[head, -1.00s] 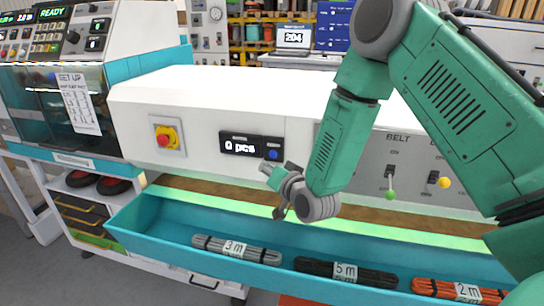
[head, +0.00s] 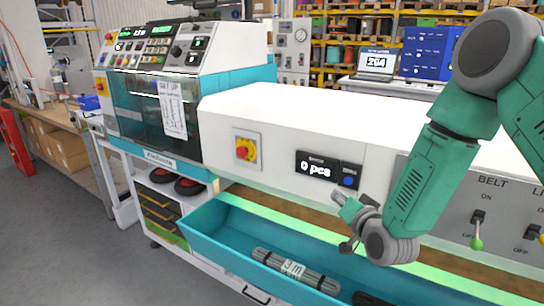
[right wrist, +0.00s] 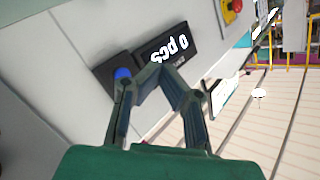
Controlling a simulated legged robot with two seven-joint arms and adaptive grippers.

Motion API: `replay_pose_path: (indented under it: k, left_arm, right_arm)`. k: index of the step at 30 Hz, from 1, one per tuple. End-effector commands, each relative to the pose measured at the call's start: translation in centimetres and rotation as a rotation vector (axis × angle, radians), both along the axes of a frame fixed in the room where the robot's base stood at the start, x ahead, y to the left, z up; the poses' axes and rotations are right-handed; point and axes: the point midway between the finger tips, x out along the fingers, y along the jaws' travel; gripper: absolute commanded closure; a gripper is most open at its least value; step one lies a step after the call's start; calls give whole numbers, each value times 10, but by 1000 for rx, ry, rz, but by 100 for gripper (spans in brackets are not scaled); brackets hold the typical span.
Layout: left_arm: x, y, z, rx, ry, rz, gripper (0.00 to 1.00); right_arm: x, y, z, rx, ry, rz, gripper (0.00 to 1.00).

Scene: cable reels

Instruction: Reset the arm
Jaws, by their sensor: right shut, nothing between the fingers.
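My right arm comes in from the right in the head view, green with grey joints. Its gripper (head: 345,222) hangs in front of the white machine's front panel, above the teal tray (head: 222,236). In the right wrist view the gripper (right wrist: 160,72) is shut and empty, its fingers meeting in front of the counter display (right wrist: 166,46). The same display (head: 316,168) reads 0 pcs in the head view. My left gripper is not in view.
A grey cable bundle tagged 3 m (head: 293,268) lies in the tray, with a dark bundle (head: 372,299) partly cut off. A red stop button (head: 245,150) and a green-tipped BELT lever (head: 477,228) sit on the panel. A workbench (head: 50,115) stands at the left.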

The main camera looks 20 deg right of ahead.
Motion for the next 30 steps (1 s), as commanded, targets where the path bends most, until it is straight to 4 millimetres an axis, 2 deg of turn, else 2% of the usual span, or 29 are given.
replay_pose_path:
  k: [2, 5, 8, 10, 12, 14, 15, 17, 18, 21, 25, 27, 30]
  left_arm:
    - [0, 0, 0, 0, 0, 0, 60]
    - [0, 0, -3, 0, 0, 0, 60]
    - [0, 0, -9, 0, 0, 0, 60]
    - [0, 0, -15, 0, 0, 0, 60]
    - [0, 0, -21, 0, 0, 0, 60]
    - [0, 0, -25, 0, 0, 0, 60]
    - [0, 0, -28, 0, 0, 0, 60]
    - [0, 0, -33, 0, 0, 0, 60]
    - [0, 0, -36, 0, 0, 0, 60]
    - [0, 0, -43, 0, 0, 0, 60]
    - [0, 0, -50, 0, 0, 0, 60]
    - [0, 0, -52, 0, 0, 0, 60]
    - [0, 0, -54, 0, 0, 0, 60]
  right_arm:
    - [-1, 1, -2, -2, 5, 1, 100]
    - [-8, 7, -20, -20, 54, 17, 100]
    - [-29, 20, -62, -64, 176, 56, 100]
    - [-53, 33, -103, -109, 298, 100, 100]
    - [-85, 45, -146, -160, 436, 154, 100]
    - [-117, 54, -180, -204, 556, 202, 100]
    - [-139, 59, -201, -232, 635, 237, 100]
    - [-175, 66, -229, -276, 754, 292, 100]
    - [-200, 69, -246, -303, 831, 330, 100]
    - [-262, 75, -280, -366, 1015, 426, 100]
    - [-328, 76, -304, -424, 1201, 530, 100]
    - [-352, 76, -309, -442, 1268, 570, 100]
    - [-373, 76, -312, -459, 1324, 606, 100]
